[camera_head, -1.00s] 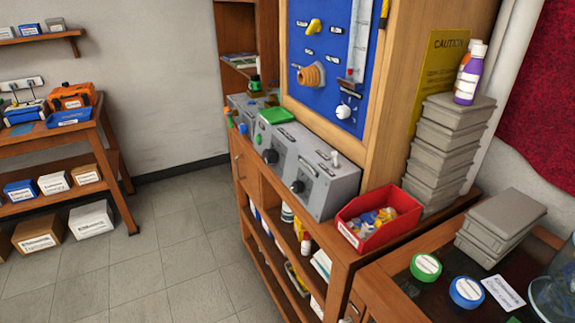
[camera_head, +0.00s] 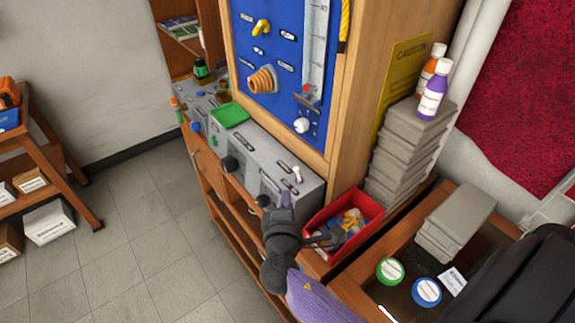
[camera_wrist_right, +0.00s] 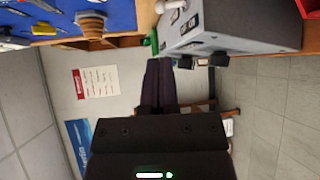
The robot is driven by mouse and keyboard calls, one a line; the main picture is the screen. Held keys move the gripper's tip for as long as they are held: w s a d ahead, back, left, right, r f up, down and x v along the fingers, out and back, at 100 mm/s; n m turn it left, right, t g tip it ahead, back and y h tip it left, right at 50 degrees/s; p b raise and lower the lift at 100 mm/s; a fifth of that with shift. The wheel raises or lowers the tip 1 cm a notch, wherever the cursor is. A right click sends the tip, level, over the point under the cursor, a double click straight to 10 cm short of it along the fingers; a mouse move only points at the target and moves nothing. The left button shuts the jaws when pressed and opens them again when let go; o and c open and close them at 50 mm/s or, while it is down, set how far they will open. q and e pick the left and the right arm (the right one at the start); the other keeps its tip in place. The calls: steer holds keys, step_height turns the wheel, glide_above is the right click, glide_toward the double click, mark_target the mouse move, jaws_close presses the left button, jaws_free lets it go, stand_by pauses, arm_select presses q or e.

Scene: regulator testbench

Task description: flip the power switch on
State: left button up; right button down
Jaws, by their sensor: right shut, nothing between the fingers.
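A white toggle switch (camera_head: 297,173) stands up from the top of the grey control box (camera_head: 262,165); it looks like the power switch, but its label is too small to read. My right gripper (camera_head: 287,198) is shut and empty, its fingertips just in front of the box, close below the switch and apart from it as far as I can tell. In the right wrist view the shut fingers (camera_wrist_right: 158,82) point towards the box (camera_wrist_right: 235,28), and the white switch (camera_wrist_right: 172,5) shows at the top edge. My left gripper is not in view.
A red bin (camera_head: 346,222) of small parts sits right beside the box. Black knobs (camera_head: 230,164) stick out of the box front. A blue panel (camera_head: 283,60) rises behind. Grey cases (camera_head: 405,150) and bottles (camera_head: 433,90) stand to the right. Open floor lies to the left.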

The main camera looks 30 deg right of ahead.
mark_target(289, 180)
steer(key=x, duration=0.4)
steer(key=b+x, duration=0.1)
steer(key=x, duration=0.4)
steer(key=shift+w+d+f, duration=0.1)
steer(key=shift+w+f, duration=0.1)
steer(key=shift+f, duration=0.1)
steer(key=shift+w+d+b, duration=0.25)
steer(key=shift+w+b, duration=0.05)
steer(key=shift+w, duration=0.05)
steer(key=shift+d, duration=0.1)
